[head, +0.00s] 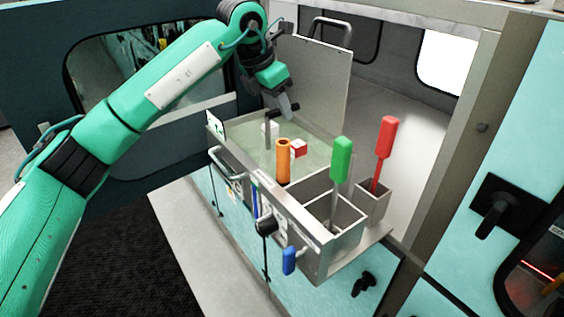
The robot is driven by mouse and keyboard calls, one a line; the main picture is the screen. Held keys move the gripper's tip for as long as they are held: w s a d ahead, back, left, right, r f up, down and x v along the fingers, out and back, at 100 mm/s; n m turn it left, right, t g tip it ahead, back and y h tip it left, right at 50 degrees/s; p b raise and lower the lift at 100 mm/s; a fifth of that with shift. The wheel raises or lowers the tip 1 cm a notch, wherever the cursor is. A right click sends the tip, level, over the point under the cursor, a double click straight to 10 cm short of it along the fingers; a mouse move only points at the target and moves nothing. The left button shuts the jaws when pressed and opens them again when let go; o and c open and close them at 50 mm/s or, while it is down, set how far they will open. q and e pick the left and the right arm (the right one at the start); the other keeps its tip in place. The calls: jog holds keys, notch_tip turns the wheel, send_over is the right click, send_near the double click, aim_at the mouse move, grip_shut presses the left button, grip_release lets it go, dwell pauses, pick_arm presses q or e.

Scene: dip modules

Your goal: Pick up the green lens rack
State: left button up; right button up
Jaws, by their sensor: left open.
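The green lens rack (341,160) has a green handle on a thin grey shaft. It stands upright in a grey open compartment at the right end of the bench unit, and its lower end is partly hidden by the compartment wall. My left gripper (284,111) is open and empty. It hangs over the back of the pale greenish tank, to the left of the green rack and apart from it. My right gripper is not in view.
A red-handled rack (385,138) stands in a small grey box to the right. An orange cylinder (283,163) and a red-and-white block (299,148) are at the tank (262,157). A raised grey lid (318,80) stands behind. A blue handle (289,261) hangs in front.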

pick_arm(q)
jog(key=shift+p+x, duration=0.3)
jog(key=shift+x, duration=1.1)
jog(key=shift+d, duration=0.1)
grip_shut()
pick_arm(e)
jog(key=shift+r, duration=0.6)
pick_arm(q)
jog(key=shift+r, duration=0.1)
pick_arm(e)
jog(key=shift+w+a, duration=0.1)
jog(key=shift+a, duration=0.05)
pick_arm(q)
jog(key=shift+r, duration=0.1)
